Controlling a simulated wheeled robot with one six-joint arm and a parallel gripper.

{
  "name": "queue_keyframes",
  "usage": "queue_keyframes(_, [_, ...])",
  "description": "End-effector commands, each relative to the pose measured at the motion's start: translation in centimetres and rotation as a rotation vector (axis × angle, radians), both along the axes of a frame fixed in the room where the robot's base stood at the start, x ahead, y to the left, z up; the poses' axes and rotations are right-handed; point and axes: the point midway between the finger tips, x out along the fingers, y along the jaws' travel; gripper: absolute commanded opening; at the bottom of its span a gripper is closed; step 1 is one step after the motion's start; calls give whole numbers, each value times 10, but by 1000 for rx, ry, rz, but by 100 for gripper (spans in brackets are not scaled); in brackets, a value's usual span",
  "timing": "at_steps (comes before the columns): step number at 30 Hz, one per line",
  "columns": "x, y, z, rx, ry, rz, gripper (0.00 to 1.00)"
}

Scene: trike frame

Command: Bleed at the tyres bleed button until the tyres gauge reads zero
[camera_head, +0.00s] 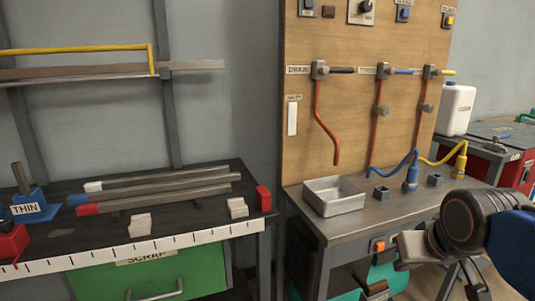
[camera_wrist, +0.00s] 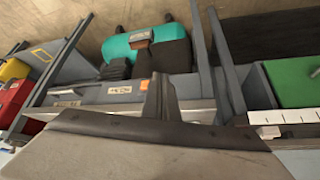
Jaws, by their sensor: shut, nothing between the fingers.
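My gripper (camera_head: 408,248) is at the lower right in the head view, in front of the bench with the wooden board. It is shut and empty; its dark fingers (camera_wrist: 160,100) also show in the wrist view. A small orange button or switch (camera_head: 378,246) sits near the bench's front edge, just left of the gripper; a gap seems to lie between them, but depth is unclear. I cannot read a tyres label on it. A teal tank-like thing (camera_wrist: 150,47) with a small label stands under the bench. I cannot make out a tyres gauge in either view.
The wooden board (camera_head: 345,110) carries valves and pipes. A metal tray (camera_head: 335,195) and blue and yellow hoses stand on the bench. A white canister (camera_head: 456,108) stands behind at the right. The left bench (camera_head: 120,215) holds bars and blocks, with a green scrap bin (camera_head: 150,275) below.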

Motion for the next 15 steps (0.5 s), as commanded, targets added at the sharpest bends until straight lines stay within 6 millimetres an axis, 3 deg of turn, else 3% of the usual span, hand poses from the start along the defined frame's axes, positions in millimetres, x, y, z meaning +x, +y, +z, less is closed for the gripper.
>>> queue_keyframes(3, [-39,5,-34,-5,85,25,0])
queue_keyframes(6, [-59,6,-50,-8,132,37,0])
queue_keyframes(9, [-69,7,-59,-10,155,44,0])
queue_keyframes(15, [-71,7,-60,-10,159,45,0])
